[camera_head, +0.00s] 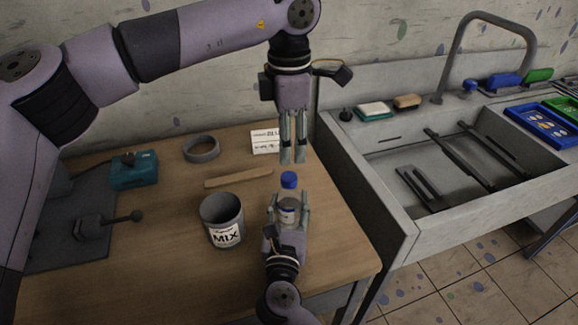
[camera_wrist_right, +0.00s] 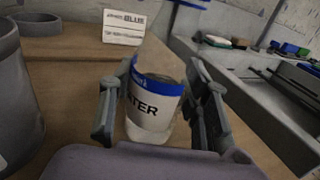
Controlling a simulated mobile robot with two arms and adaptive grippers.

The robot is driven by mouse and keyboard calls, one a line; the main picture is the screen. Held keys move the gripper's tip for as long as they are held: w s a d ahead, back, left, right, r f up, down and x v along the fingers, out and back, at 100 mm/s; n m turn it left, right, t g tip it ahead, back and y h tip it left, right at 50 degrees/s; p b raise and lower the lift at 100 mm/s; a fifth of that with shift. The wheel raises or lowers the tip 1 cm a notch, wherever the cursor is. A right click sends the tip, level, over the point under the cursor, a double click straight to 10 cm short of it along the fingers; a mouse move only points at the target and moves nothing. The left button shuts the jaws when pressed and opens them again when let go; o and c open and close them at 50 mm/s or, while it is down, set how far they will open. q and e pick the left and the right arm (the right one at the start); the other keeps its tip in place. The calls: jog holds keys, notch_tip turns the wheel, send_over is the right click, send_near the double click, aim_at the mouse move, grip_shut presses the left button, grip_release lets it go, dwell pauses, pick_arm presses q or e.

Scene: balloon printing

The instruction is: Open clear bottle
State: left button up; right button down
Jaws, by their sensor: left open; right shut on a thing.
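The clear bottle (camera_head: 287,215) stands upright near the front right of the wooden table, with its blue cap (camera_head: 289,180) on top. In the right wrist view the bottle (camera_wrist_right: 154,108) has a white label with a blue band, and the letters "TER" show. My right gripper (camera_head: 289,203) is shut on the bottle's body, one finger at each side. My left gripper (camera_head: 292,161) points straight down just above the cap. Its fingers are open and hold nothing. A small gap seems to lie between its fingertips and the cap.
A grey MIX cup (camera_head: 223,220) stands left of the bottle. A wooden stick (camera_head: 238,178), a grey ring (camera_head: 201,149) and a white card (camera_head: 265,141) lie or stand behind. A teal box (camera_head: 134,172) is far left. The sink (camera_head: 400,215) borders the table at right.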

aim_at(289, 176)
pick_arm(q)
jog(key=m, duration=0.7)
jog(key=shift+d, duration=0.1)
jog(key=m, duration=0.5)
jog(key=shift+m, duration=0.3)
jog(key=m, duration=1.2)
jog(key=shift+m, duration=0.3)
jog(key=shift+f, duration=4.05)
grip_shut()
